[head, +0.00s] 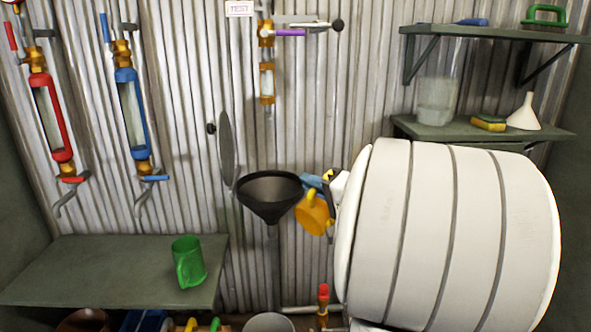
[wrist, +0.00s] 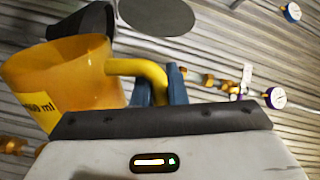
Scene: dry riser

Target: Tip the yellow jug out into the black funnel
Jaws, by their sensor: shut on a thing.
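The yellow jug (head: 311,222) is tipped well over, its handle uppermost, just right of the black funnel (head: 270,196). My gripper (head: 326,180) is shut on the handle. In the wrist view the jug (wrist: 60,75) fills the left side, with part of an "ml" label showing, and its handle lies between the blue fingers (wrist: 162,88). The jug's mouth faces the dark funnel (wrist: 97,20) at the top of that view. I see no stream, and the jug's contents cannot be made out.
A grey round lid (head: 227,150) stands open behind the funnel. A green jug (head: 188,262) stands on the left bench (head: 110,270). Red (head: 50,115) and blue (head: 132,112) sight-glass columns hang on the wall. Shelves at right hold a clear container (head: 438,90) and a white funnel (head: 524,113).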

